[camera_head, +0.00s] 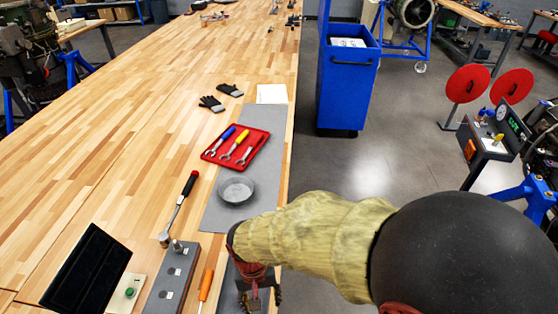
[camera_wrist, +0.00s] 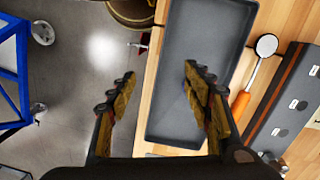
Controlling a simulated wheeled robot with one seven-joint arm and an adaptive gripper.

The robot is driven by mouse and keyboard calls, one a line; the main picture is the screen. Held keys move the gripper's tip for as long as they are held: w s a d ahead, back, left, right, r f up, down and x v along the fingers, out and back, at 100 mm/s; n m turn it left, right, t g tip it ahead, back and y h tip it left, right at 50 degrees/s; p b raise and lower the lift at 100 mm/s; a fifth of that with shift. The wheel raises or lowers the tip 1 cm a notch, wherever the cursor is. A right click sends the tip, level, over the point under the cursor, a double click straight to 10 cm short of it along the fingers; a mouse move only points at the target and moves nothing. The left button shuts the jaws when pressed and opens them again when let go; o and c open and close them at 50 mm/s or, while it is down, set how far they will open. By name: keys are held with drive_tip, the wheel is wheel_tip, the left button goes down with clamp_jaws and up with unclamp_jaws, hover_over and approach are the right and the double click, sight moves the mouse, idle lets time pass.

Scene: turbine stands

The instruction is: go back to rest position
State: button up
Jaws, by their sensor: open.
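My gripper (camera_head: 257,290) shows at the bottom of the head view, below my yellowish arm, over the right edge of the wooden workbench (camera_head: 110,130). In the wrist view my gripper (camera_wrist: 158,85) is open, with its two fingers well apart and nothing between them. The right finger overlaps a dark rectangular tray (camera_wrist: 200,75) in the picture. The left finger appears over the grey floor. I cannot tell the height of the fingers above the bench. The tray looks empty and is mostly hidden by my arm in the head view.
An orange-handled tool (camera_head: 206,285) and a grey socket block (camera_head: 172,280) lie left of my gripper. Beyond are a round metal dish (camera_head: 236,190), a ratchet (camera_head: 180,208) and a red wrench tray (camera_head: 223,155). A blue cart (camera_head: 346,85) stands right of the bench.

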drive_tip(key=s+d+r+m+t+b, duration=0.1)
drive_tip(key=d+r+t+b, duration=0.2)
drive_tip(key=d+r, duration=0.5)
drive_tip(key=s+d+r+t+b, duration=0.1)
drive_tip(key=d+r+t+b, duration=0.2)
drive_tip(key=d, duration=1.2)
wheel_tip(320, 180, up, 5)
drive_tip(key=b, duration=0.2)
drive_tip(key=shift+d+m+t+y+b, duration=0.3)
drive_tip(key=shift+d+m+y+b, duration=0.1)
drive_tip(key=shift+f, duration=0.1)
drive_tip(key=shift+c, duration=1.1)
